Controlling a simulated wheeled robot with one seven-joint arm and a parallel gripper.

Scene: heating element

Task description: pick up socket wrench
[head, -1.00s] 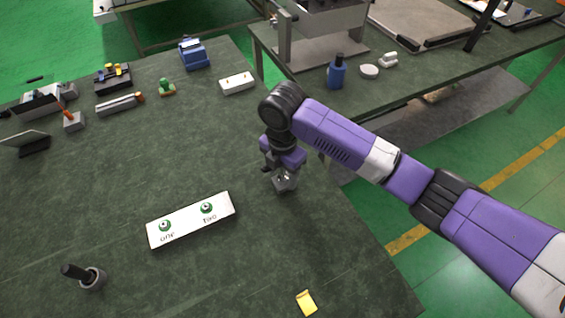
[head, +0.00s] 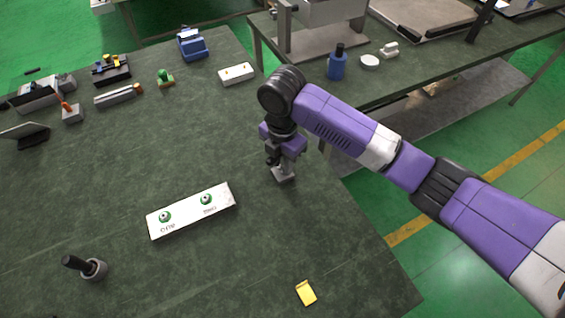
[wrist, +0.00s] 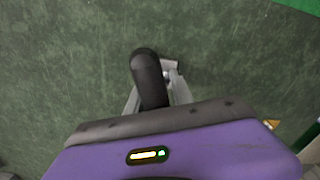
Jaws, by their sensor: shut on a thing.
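My gripper (head: 283,168) points down over the right part of the near dark green table. In the wrist view its jaws are shut on a black, round-ended handle (wrist: 148,72), which I take to be the socket wrench. A small grey metal part (wrist: 171,66) shows beside the handle. In the head view a grey block-like piece (head: 284,175) shows at the fingertips, and most of the held thing is hidden by my gripper. I cannot tell whether it is clear of the tabletop.
A white board with two green round parts (head: 191,211) lies left of my gripper. A black handle in a grey ring (head: 92,268) stands front left. A yellow piece (head: 306,293) lies near the front edge. A white block (head: 237,74) and several tools are further back.

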